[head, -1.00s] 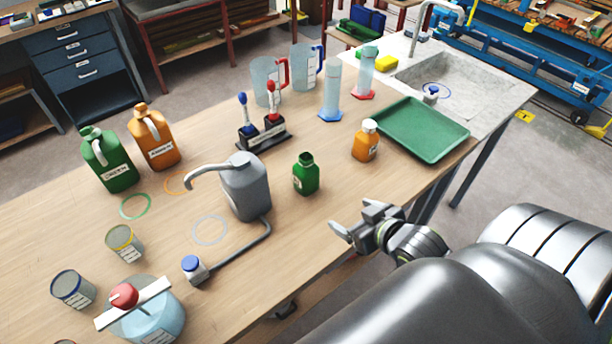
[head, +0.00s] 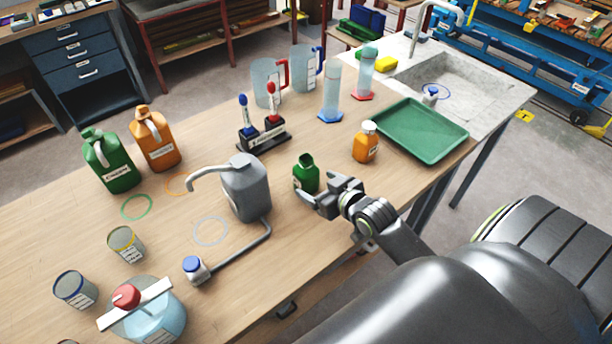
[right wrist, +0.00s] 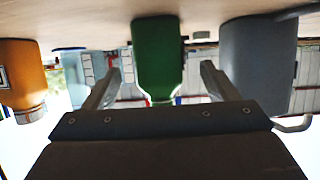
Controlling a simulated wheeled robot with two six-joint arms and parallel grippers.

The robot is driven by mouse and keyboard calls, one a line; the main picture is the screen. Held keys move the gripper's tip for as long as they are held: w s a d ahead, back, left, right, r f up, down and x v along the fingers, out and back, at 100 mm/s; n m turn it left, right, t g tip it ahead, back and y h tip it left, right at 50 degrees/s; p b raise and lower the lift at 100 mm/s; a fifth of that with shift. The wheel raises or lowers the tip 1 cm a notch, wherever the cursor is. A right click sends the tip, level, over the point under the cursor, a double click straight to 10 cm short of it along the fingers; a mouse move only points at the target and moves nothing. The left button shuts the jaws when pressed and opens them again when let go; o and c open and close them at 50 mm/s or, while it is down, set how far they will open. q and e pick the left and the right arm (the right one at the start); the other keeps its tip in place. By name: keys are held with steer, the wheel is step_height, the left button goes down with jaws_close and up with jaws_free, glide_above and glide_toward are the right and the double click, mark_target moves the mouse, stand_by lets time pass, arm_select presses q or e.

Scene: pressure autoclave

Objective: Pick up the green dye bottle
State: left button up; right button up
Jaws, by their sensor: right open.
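The small open-necked green bottle (head: 305,174) stands upright on the wooden table, right of the grey can. My right gripper (head: 318,196) is open beside it at low height, its fingers directed at the bottle and partly covering its lower right side. In the right wrist view, which shows the scene upside down, the green bottle (right wrist: 158,55) appears centred between the two spread fingers of the right gripper (right wrist: 160,80), with a gap on each side. A large green jug (head: 112,165) with a label stands at the left. My left gripper is not in view.
The grey can (head: 245,190) with its long spout stands close left of the bottle. A small orange bottle (head: 365,145) stands to the right, before a green tray (head: 462,135). A black stand (head: 262,138) with blue and red pieces is behind.

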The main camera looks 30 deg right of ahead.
mark_target(306, 176)
steer(key=shift+r+p+x, duration=0.2)
steer(key=shift+p+x, duration=0.1)
steer(key=shift+x, duration=0.8)
steer(key=shift+p+x, duration=0.35)
steer(key=shift+x, duration=1.75)
steer(key=shift+d, duration=0.15)
steer(key=shift+c, duration=0.4)
steer(key=shift+r, duration=0.1)
steer(key=c, duration=1.2)
